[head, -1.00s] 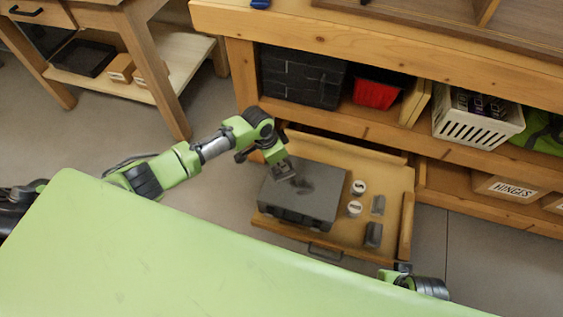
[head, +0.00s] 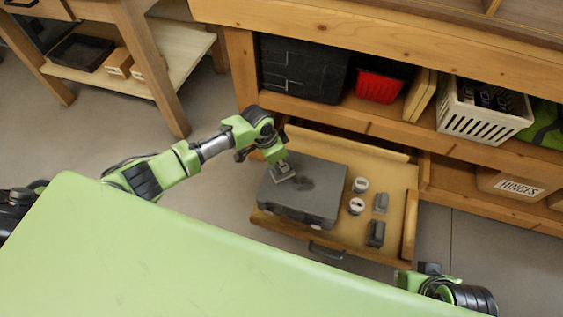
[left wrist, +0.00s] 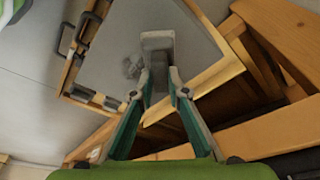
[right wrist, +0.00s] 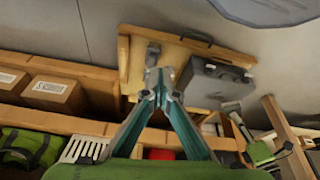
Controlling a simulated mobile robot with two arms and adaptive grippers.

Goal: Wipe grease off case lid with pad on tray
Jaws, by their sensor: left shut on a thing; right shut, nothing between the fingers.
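The grey case (head: 320,207) lies flat on the pulled-out wooden tray (head: 385,228). A dark grease smudge (head: 307,183) marks its lid, right of my left gripper (head: 283,166). That gripper is shut on a grey pad (head: 282,175), held at the lid's left part; exact contact is hard to tell. In the left wrist view the pad (left wrist: 157,42) is at the fingertips, with the smudge (left wrist: 133,66) beside it. My right gripper (right wrist: 160,88) is shut and empty in the right wrist view. In the head view my right arm shows only at the bottom right.
The bench shelf above holds a black box, a red bin (head: 380,86) and a white basket (head: 470,118). A hinges box (head: 510,187) sits lower right.

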